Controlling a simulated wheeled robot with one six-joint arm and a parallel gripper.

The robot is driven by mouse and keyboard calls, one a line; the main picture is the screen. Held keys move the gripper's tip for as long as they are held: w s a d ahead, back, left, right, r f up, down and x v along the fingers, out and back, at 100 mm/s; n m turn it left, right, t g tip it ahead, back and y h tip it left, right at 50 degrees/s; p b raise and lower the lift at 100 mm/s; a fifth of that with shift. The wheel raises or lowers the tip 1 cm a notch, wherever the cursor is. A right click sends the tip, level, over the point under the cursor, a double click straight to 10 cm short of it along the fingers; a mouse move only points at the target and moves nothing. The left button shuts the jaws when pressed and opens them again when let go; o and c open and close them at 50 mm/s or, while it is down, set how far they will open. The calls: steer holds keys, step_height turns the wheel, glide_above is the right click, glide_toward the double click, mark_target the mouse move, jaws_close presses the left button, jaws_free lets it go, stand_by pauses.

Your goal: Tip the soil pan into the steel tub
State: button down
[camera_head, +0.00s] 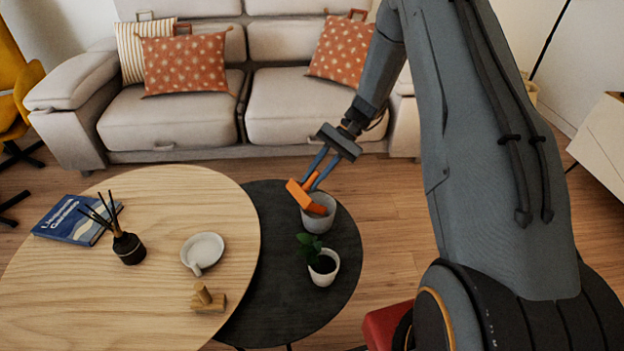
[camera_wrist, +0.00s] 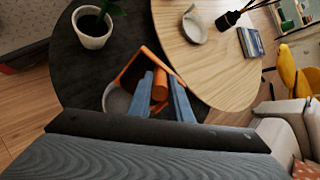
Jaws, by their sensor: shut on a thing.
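The orange soil pan (camera_head: 304,196) is held by my gripper (camera_head: 312,182) over the grey steel tub (camera_head: 318,222), which stands on the dark low table. The pan is steeply tilted and covers part of the tub's mouth. In the wrist view the blue fingers of my gripper (camera_wrist: 163,88) are closed around the pan's round orange handle (camera_wrist: 160,88). The pan's orange edge (camera_wrist: 130,72) angles across the tub (camera_wrist: 117,102), whose grey rim shows behind it. Whether soil is in the pan or the tub cannot be seen.
A potted plant (camera_head: 322,266) stands on the dark table (camera_head: 275,300), close in front of the tub. The higher wooden table (camera_head: 150,300) at left holds a white dish (camera_head: 203,251), a reed diffuser (camera_head: 128,247), a wooden piece (camera_head: 208,298) and a book (camera_head: 75,221). A sofa (camera_head: 290,105) stands behind.

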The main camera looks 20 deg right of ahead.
steer(key=shift+w+d+g+y+b, duration=0.2)
steer(key=shift+d+y+b, duration=0.4)
steer(key=shift+b, duration=0.15)
steer(key=shift+w+d+g+y+b, duration=0.2)
steer(key=shift+d+y+b, duration=0.25)
steer(key=shift+y+b, duration=0.2)
steer(key=shift+r, duration=0.15)
stand_by(0.7)
steer(key=h+p, duration=0.2)
steer(key=p, duration=0.1)
steer(key=r+t+h+p, duration=0.1)
steer(key=p, duration=0.2)
steer(key=shift+h, duration=0.35)
steer(key=shift+r, duration=0.1)
steer(key=shift+r+t+h+p, duration=0.35)
steer(key=shift+h+p, duration=0.65)
steer(key=shift+p, duration=0.35)
steer(key=shift+r+t+h+p, duration=0.25)
steer(key=shift+t+h+p, duration=0.2)
steer(key=shift+h+p, duration=0.7)
